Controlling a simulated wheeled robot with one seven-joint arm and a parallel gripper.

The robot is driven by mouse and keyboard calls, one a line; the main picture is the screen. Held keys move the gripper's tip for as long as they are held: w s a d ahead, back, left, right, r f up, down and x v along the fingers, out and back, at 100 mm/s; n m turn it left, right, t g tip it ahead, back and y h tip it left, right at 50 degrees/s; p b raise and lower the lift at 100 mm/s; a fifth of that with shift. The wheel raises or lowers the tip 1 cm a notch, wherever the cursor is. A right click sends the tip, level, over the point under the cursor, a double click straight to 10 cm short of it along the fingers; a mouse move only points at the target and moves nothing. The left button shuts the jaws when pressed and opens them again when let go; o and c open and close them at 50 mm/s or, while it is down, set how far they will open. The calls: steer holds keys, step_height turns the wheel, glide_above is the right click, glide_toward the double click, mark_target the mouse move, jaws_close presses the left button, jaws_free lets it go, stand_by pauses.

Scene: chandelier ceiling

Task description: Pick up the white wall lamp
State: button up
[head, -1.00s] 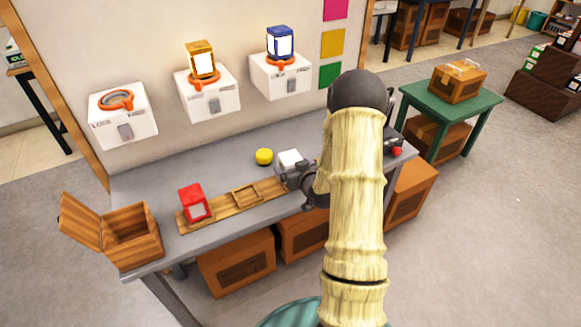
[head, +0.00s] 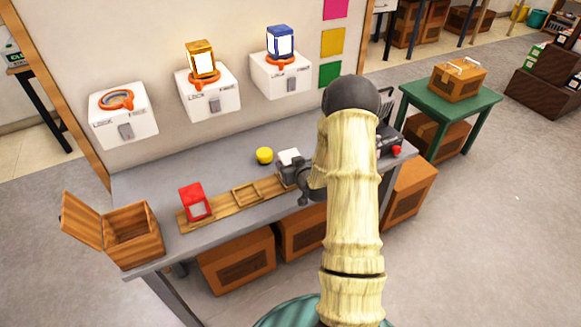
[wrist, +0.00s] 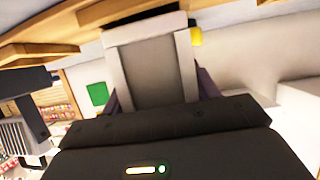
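The white wall lamp (wrist: 152,62) has a pale square frame and a grey panel. In the wrist view it fills the middle, straight in front of my gripper, with its far end at the wooden tray. In the head view only the lamp's white top (head: 289,156) shows at the right part of the tray. My gripper (head: 290,174) is at the lamp and hides most of it. Dark finger parts show on both sides of the lamp in the wrist view; whether they press on it is not clear.
The wooden tray (head: 226,206) holds a red lamp (head: 195,202) and an empty square slot. A yellow button (head: 264,155) is behind it. An open wooden box (head: 135,237) stands at the left. White wall mounts hold a gold lamp (head: 201,60) and a blue lamp (head: 280,42); the left mount (head: 123,116) is empty.

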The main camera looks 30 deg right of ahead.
steer(key=c, duration=0.3)
steer(key=shift+r, duration=0.1)
step_height(320, 180, up, 10)
steer(key=shift+f, duration=0.1)
